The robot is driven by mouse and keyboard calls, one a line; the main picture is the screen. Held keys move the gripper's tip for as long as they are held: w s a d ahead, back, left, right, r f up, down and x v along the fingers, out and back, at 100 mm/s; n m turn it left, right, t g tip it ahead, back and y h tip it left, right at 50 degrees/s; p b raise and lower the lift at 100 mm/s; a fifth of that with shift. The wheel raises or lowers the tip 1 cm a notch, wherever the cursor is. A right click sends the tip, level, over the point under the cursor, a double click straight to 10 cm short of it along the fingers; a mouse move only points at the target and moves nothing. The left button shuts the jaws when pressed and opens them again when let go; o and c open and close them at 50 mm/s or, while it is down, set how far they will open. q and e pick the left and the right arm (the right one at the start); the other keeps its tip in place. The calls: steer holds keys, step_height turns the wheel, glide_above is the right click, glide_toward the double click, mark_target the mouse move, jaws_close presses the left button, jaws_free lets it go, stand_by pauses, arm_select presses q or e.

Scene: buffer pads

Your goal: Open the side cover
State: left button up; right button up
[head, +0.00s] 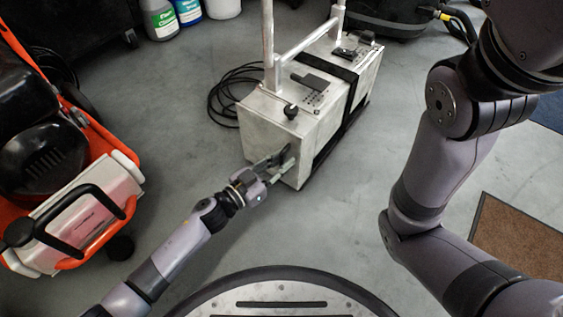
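A silver metal machine (335,105) shaped like a box stands on the floor at the upper middle of the head view. Its side cover looks to be the plain panel (262,131) on the near left end, which appears flush with the body. A black knob (291,111) sits above that panel. My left gripper (284,160) is at the lower part of this panel, its fingers pointing at it. They overlap the panel in the picture, so contact and finger opening are unclear. My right arm rises along the right side, and its gripper is outside the view.
An orange machine with a white tank (85,215) stands at the left. A black cable (232,92) lies coiled behind the silver machine. Bottles (160,20) and a black machine (400,15) stand at the back. A brown mat (520,240) lies at the right. Floor before the panel is clear.

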arm_select(q)
steer(key=shift+c, duration=0.6)
jaws_close()
